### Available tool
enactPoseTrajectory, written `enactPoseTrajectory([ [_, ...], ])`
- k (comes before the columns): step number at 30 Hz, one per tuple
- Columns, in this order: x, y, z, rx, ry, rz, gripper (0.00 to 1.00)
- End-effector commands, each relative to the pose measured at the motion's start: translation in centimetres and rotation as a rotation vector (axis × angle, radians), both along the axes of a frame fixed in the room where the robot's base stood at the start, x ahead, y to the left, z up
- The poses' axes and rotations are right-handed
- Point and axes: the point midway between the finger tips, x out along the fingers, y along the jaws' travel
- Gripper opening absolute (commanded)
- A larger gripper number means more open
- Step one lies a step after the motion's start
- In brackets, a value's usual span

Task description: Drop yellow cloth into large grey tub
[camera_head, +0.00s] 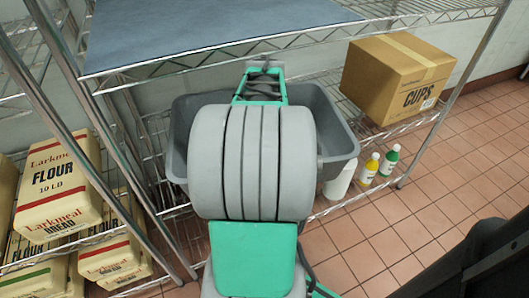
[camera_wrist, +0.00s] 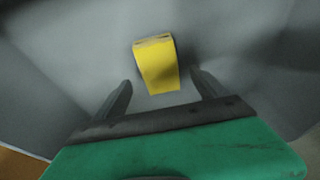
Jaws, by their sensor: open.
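The large grey tub (camera_head: 338,137) stands on a wire shelf, mostly behind my arm in the head view. Its grey inner walls and floor (camera_wrist: 75,60) fill the wrist view. The yellow cloth (camera_wrist: 158,68), a folded piece, is inside the tub in the wrist view, ahead of and between my fingertips. My gripper (camera_wrist: 160,92) is open, and its two dark fingers are apart with nothing between them. The cloth appears clear of both fingers. In the head view my arm hides the cloth and the fingertips.
A cardboard cups box (camera_head: 397,78) sits right of the tub. A blue-grey sheet (camera_head: 200,28) covers the shelf above. Flour bags (camera_head: 60,185) are on shelving at left. Small bottles (camera_head: 378,167) stand at the lower right. Metal posts flank the tub.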

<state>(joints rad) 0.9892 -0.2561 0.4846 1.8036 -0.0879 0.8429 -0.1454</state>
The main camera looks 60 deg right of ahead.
Motion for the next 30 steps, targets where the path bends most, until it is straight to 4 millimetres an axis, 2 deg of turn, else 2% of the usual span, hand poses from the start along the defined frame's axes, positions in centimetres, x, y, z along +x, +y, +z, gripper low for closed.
enactPoseTrajectory([
  [1,-0.2,0.2,1.9,-0.004,-0.003,0.0,0.83],
  [2,-0.4,0.3,2.7,-0.004,-0.003,0.0,0.83],
  [3,-1.5,1.4,2.1,-0.001,0.0,-0.002,0.83],
  [9,-5.7,5.4,2.1,-0.003,-0.002,-0.004,0.83],
  [15,-8.4,8.1,1.8,-0.002,-0.001,-0.002,0.83],
  [19,-9.0,8.7,1.7,-0.001,0.0,-0.001,0.83],
  [30,-9.0,8.7,1.8,0.0,0.0,-0.001,0.83],
])
